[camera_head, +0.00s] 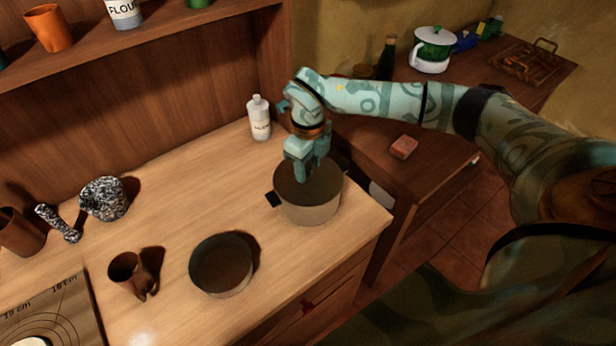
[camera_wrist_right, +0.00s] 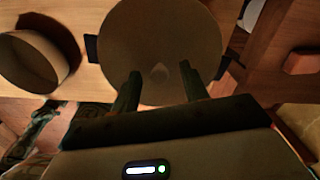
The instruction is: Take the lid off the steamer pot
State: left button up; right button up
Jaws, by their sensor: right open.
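The steamer pot (camera_head: 309,211) stands upright near the right end of the wooden counter, with dark side handles. Its flat round lid (camera_head: 322,189) is on top, and it also shows in the right wrist view (camera_wrist_right: 165,35) with a small knob (camera_wrist_right: 160,73) at its middle. My right gripper (camera_head: 304,180) points down over the lid. In the right wrist view its open fingers (camera_wrist_right: 160,80) are on either side of the knob in the picture, with gaps visible. I cannot tell how high the fingertips are above the lid. My left gripper is not in view.
A round open pan (camera_head: 222,264) stands left of the pot, with a brown mug (camera_head: 130,272) beside it. A white bottle (camera_head: 259,118) stands behind the pot. A mortar (camera_head: 104,198) and pestle (camera_head: 58,223) lie further left. A sponge-like block (camera_head: 403,147) rests on the right counter.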

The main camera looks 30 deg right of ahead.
jog(key=shift+c, duration=0.4)
grip_shut()
jog(key=shift+r, duration=0.1)
jog(key=shift+r, duration=0.1)
